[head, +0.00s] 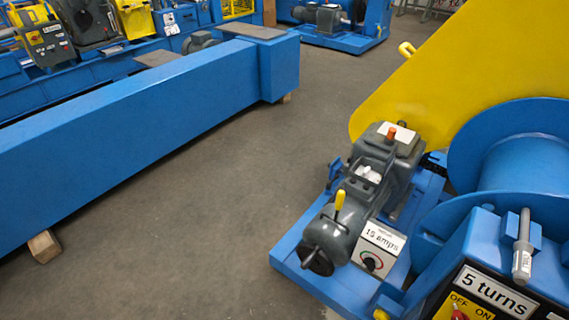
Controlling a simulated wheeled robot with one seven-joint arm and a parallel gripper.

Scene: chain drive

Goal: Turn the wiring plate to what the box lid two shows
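A dark grey motor (338,228) sits on a blue base at the lower right, joined to a grey gearbox (385,158). A small pale piece (367,174) lies on top of the motor; I cannot tell whether it is the wiring plate. No lid marked two can be made out. A white box (379,245) beside the motor reads "15 amps" and has a dark round dial with a red mark. My gripper is not in view.
A yellow lever (340,199) and an orange cap (391,133) stick up from the motor and gearbox. A blue drum (530,160), yellow guard (470,80) and "5 turns" panel (497,288) stand right. A long blue beam (140,120) lies left. Grey floor (190,220) between is clear.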

